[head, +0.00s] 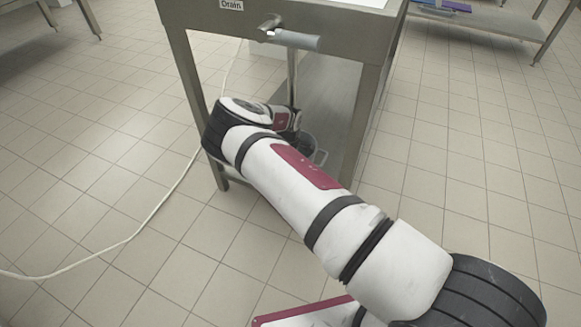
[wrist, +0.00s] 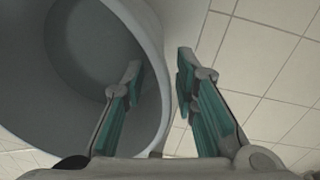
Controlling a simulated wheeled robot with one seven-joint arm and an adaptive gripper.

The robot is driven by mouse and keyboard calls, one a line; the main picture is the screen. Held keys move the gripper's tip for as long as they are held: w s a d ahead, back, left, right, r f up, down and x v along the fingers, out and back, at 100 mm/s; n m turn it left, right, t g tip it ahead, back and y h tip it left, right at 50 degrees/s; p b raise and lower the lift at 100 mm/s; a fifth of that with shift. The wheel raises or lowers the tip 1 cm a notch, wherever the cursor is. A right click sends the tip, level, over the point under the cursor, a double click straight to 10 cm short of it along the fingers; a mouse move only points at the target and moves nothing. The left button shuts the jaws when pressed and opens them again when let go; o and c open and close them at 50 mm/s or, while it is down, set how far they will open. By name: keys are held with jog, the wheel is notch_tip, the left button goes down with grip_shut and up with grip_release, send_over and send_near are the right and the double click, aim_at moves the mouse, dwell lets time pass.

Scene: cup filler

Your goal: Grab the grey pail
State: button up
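The grey pail (wrist: 22,75) fills the left of the wrist view, its round mouth facing the camera. In the head view the pail (head: 309,146) is mostly hidden behind my arm, on the lower shelf of the steel table, with part of its rim or handle showing. My gripper (wrist: 160,68) is open and straddles the pail's wall. The left finger is inside the mouth and the right finger is outside. The right finger is apart from the wall; whether the left one touches it, I cannot tell. My gripper's fingers are hidden in the head view.
The steel table (head: 376,75) stands over the pail, with legs on both sides. A drain tap (head: 290,38) juts from its front. A white hose (head: 150,217) runs across the tiled floor at left.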

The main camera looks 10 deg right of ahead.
jog(key=shift+f, duration=0.4)
jog(key=shift+c, duration=0.3)
grip_shut()
jog(key=shift+w+r, duration=0.15)
